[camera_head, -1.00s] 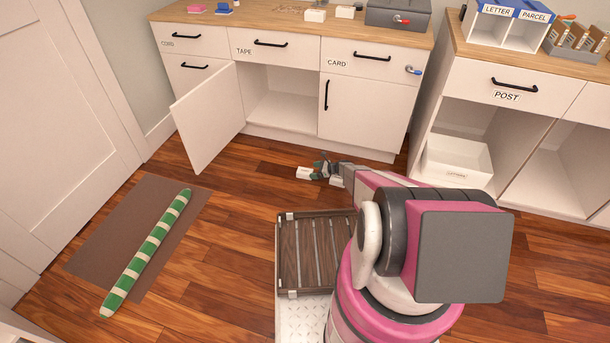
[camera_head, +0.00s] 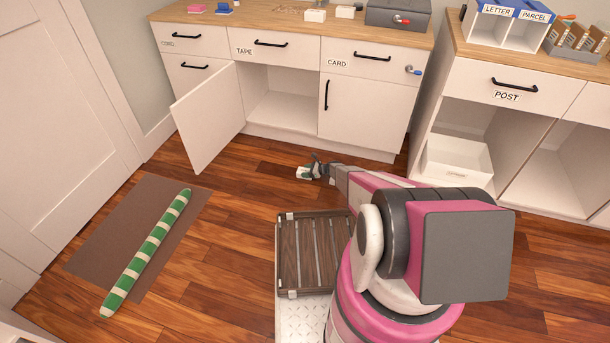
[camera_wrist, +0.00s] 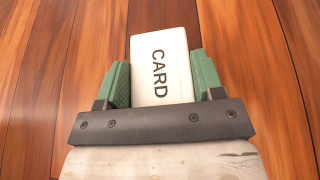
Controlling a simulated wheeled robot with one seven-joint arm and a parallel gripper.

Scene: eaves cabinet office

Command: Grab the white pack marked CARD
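The white pack marked CARD (camera_wrist: 160,68) lies between the two green fingers of my gripper (camera_wrist: 160,80) in the wrist view, its lettering facing the camera. A finger stands close along each long side, with little or no gap showing. I cannot tell whether the fingers press on it. In the head view the pack (camera_head: 303,173) shows small and white at floor level, in front of the cabinets, with my gripper (camera_head: 309,168) at it. My arm comes in from the right and hides part of the floor there.
A cabinet door (camera_head: 208,118) stands open to the left, above the floor. A white bin (camera_head: 456,160) sits under the POST drawer. A green striped roll (camera_head: 146,252) lies on a brown mat (camera_head: 98,235). Wooden floor is clear between mat and gripper.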

